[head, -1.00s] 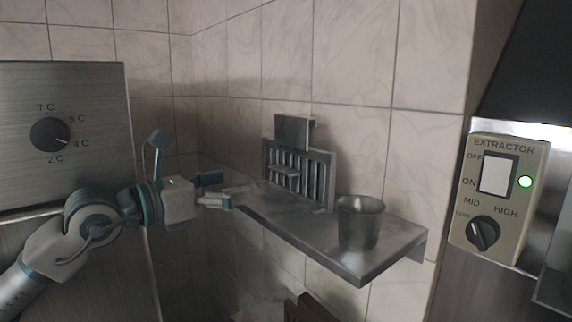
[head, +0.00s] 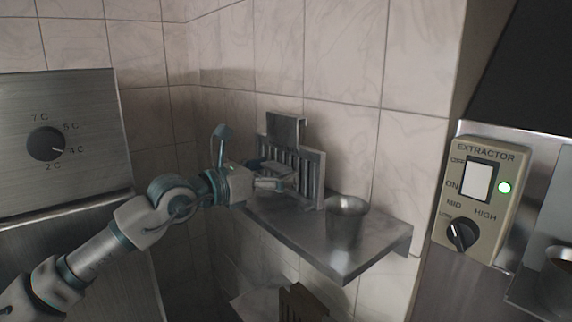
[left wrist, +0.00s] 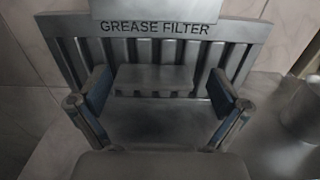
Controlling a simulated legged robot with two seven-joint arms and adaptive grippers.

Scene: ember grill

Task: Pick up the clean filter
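The clean filter (head: 312,170) is a grey metal slatted panel standing upright on the wall shelf, leaning towards the tiled wall. In the left wrist view the filter (left wrist: 236,42) carries the words "GREASE FILTER" and has a flat grey tab jutting from its front. My left gripper (head: 278,175) is right in front of the filter. In the left wrist view the left gripper (left wrist: 160,95) has its fingers spread apart, one on each side of the tab; I cannot tell whether they touch it. My right gripper is not in view.
The metal shelf (head: 345,262) holds a metal cup (head: 345,222) to the right of the filter. An extractor control box (head: 481,190) with a green light is at the right. A steel panel with a dial (head: 46,144) is at the left. A brown object (head: 298,303) is below the shelf.

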